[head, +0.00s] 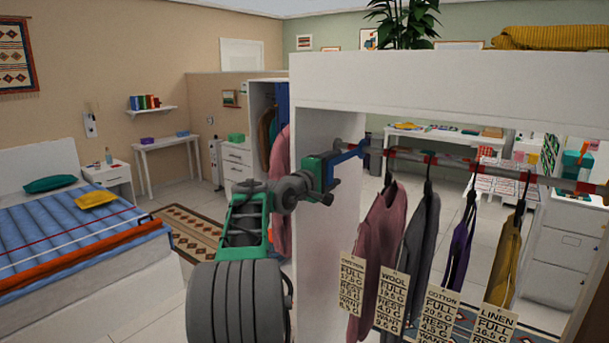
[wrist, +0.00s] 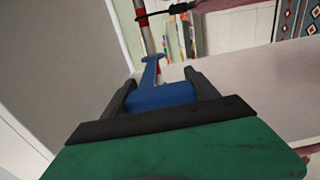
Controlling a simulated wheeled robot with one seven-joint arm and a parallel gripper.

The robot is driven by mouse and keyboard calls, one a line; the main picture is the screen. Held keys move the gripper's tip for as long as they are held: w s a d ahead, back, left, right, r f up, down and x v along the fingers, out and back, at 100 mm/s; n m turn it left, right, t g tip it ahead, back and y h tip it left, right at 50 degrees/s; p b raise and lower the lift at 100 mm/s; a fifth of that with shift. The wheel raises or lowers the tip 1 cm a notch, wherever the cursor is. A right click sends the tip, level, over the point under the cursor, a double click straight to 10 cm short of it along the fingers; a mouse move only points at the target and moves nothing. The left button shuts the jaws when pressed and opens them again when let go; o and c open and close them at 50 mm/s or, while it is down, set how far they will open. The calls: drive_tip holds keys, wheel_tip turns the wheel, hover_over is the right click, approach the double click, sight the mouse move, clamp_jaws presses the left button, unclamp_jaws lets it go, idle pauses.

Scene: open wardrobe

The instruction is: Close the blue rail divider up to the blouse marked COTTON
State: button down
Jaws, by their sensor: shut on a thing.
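The blue rail divider (head: 349,155) sits at the left end of the rail (head: 455,165), left of all the garments. My gripper (head: 336,168) is shut on it; the wrist view shows the blue divider (wrist: 160,97) between the two dark fingers (wrist: 165,90), with its narrow end reaching the red-and-white rail. The blouse marked COTTON (head: 461,245) is purple and hangs third from the left, its tag (head: 440,312) below. Left of it hang a pink garment (head: 378,245) and a grey one tagged WOOL (head: 418,250). A mustard one tagged LINEN (head: 506,258) hangs to its right.
The white wardrobe's top panel (head: 430,80) runs above the rail, and its left side panel (head: 322,255) stands beside my arm. A potted plant (head: 402,22) and a yellow folded cloth (head: 550,37) are on top. The bed (head: 85,235) is far left.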

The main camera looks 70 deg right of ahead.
drive_tip(key=s+a+b, duration=0.2)
drive_tip(key=s, duration=0.6)
drive_tip(key=shift+s, duration=0.2)
drive_tip(key=shift+c, duration=1.1)
unclamp_jaws()
drive_tip(key=b+v, duration=0.2)
drive_tip(key=v, duration=0.5)
drive_tip(key=shift+a+b, duration=0.4)
drive_tip(key=shift+w, duration=0.1)
